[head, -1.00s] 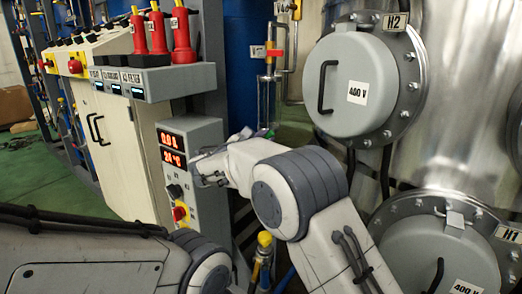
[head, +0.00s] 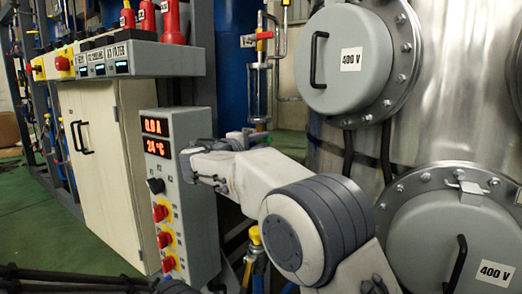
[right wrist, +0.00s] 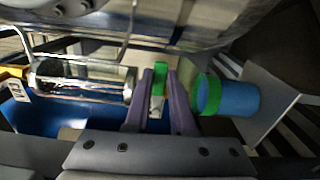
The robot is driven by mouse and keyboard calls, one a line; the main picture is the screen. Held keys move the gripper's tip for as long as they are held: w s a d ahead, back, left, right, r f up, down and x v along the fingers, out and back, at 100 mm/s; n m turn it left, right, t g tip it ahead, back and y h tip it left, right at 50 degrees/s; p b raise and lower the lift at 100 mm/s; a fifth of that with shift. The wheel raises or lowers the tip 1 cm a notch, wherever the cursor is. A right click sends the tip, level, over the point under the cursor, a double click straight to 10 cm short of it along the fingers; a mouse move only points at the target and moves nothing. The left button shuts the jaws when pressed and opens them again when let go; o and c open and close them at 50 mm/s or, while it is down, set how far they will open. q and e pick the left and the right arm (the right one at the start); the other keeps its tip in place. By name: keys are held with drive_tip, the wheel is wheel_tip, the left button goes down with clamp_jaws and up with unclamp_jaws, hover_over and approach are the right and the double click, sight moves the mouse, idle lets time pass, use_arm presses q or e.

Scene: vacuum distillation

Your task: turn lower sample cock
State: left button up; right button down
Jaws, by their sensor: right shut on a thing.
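My right gripper (right wrist: 159,98) is shut on a small green handle (right wrist: 160,69), which shows between its two purple fingers in the right wrist view. I take this to be the lower sample cock. The arm and gripper hide most of the cock.
A glass cylinder in a metal frame (right wrist: 82,82) lies close left of the fingers. A blue cylinder with a green ring (right wrist: 235,98) is close right. A red-handled cock (head: 256,37) sits above. The control box (head: 180,200) and steel vessel (head: 440,130) flank my arm.

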drive_tip(key=shift+s+a+f+m+b, duration=0.1)
drive_tip(key=shift+a+f+m+b, duration=0.1)
drive_tip(key=shift+f+m+b, duration=0.2)
drive_tip(key=c, duration=0.8)
unclamp_jaws()
drive_tip(key=shift+o, duration=0.2)
drive_tip(key=shift+r, duration=0.1)
drive_tip(key=shift+d, duration=0.1)
drive_tip(key=p+v, duration=0.2)
drive_tip(key=v, duration=0.8)
drive_tip(key=shift+s+a, duration=0.2)
